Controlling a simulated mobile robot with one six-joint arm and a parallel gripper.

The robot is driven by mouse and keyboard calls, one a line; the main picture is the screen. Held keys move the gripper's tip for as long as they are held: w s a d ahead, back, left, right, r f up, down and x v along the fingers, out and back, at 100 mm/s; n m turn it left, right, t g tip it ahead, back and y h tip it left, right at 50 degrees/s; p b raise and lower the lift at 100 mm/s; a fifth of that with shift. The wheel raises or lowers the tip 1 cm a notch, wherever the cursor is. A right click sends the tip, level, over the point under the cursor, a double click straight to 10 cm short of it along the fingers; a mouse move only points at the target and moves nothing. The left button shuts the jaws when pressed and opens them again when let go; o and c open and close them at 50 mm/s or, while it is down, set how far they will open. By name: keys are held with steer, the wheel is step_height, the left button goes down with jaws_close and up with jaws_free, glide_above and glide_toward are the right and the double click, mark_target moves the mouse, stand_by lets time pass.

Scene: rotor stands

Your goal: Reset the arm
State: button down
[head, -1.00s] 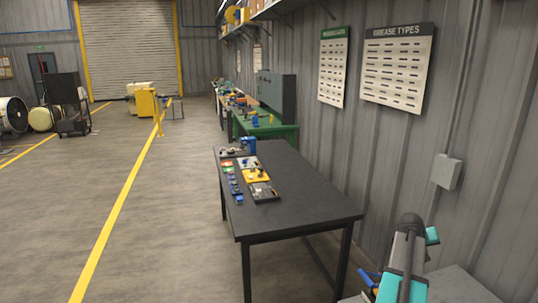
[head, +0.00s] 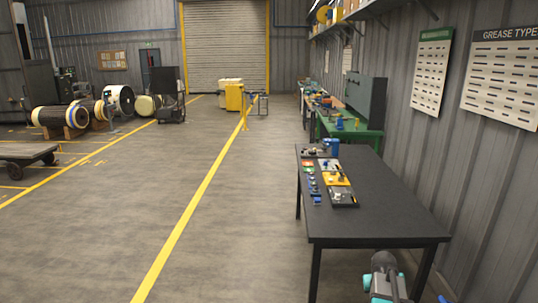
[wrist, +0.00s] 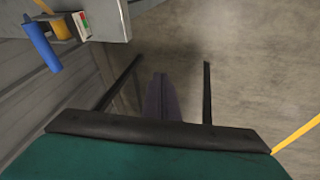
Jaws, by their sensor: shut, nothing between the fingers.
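My gripper (wrist: 162,88) shows in the wrist view as a dark, narrow pair of fingers, closed together with nothing held, pointing over the bare concrete floor. The teal body of my arm fills the bottom of that view. In the head view part of my grey and teal arm shows at the lower right, in front of the black table (head: 385,218); the fingers cannot be made out there.
Small parts on coloured plates (head: 335,178) lie on the table's left side. A green bench (head: 350,134) stands behind it along the right wall. A cart (head: 28,155) stands far left. The floor left of the table is open. In the wrist view, a blue cylinder (wrist: 40,45) is upper left.

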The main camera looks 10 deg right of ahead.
steer(key=s+a+f+n+g+y, duration=0.15)
steer(key=a+f, duration=0.25)
steer(key=a, duration=0.9)
steer(key=s+a+f+n+y, duration=0.1)
steer(key=s+a+f+n, duration=0.15)
steer(key=a, duration=1.05)
steer(key=s+a+f+n+g+y, duration=0.1)
steer(key=a+f, duration=0.4)
steer(key=a, duration=0.8)
steer(key=s+f+g+b, duration=0.1)
steer(key=s+f+b, duration=0.6)
steer(key=f, duration=0.6)
steer(key=s+f+g+b, duration=0.2)
steer(key=s+f+b, duration=0.5)
steer(key=f, duration=0.6)
steer(key=s+f+g+b, duration=0.2)
steer(key=s+f+b, duration=0.6)
steer(key=s+f, duration=0.3)
steer(key=shift+d+f, duration=0.2)
steer(key=shift+f, duration=1.05)
steer(key=shift+f, duration=0.15)
step_height(320, 180, down, 13)
steer(key=w+b, duration=0.1)
steer(key=b, duration=1.1)
steer(key=shift+w+d+t, duration=0.35)
steer(key=shift+w+d, duration=0.05)
steer(key=shift+r, duration=0.2)
